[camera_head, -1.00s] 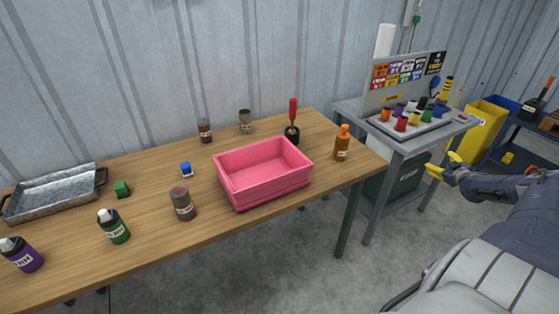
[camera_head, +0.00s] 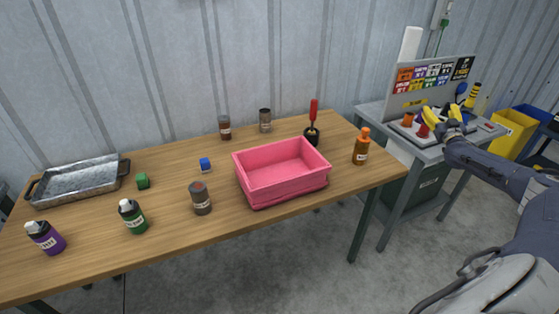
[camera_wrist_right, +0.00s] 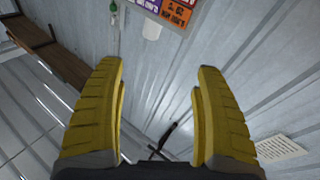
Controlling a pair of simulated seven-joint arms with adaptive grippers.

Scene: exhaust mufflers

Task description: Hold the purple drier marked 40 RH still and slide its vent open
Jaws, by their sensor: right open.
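The purple drier (camera_head: 46,238) stands at the front left of the wooden table in the head view, a purple bottle with a dark collar and a pale cap. Its label is only partly readable. My right gripper (camera_head: 443,112) is over the grey side table at the right, far from the drier. In the right wrist view the yellow fingers (camera_wrist_right: 157,115) are apart with nothing between them. My left gripper is in neither view.
A green bottle (camera_head: 133,217), grey can (camera_head: 200,198), pink bin (camera_head: 281,185) and orange bottle (camera_head: 361,147) stand along the table (camera_head: 95,260). A metal tray (camera_head: 77,187) lies behind the purple drier. Coloured items and a sign board (camera_head: 425,85) are on the side table.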

